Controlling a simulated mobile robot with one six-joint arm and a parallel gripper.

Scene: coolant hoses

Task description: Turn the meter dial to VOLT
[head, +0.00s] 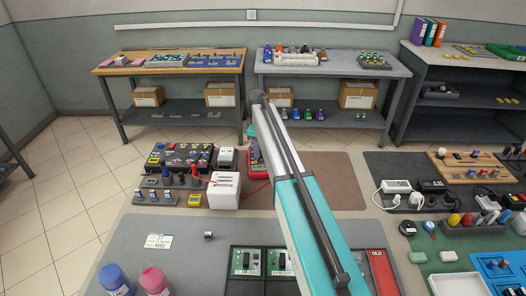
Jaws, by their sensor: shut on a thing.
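The red meter (254,158) lies on the table beyond my arm. Only a narrow strip of it shows at the left edge of the arm. The arm hides the rest, so its dial and the dial's setting cannot be read. A thin red lead runs across the white box beside the meter.
A white slotted box (224,191) stands left of the meter. Dark racks with colored parts (178,158) lie further left. A grey mat (130,215) with bottles is in front. A brown mat (335,180) right of the arm is clear. Workbenches line the back wall.

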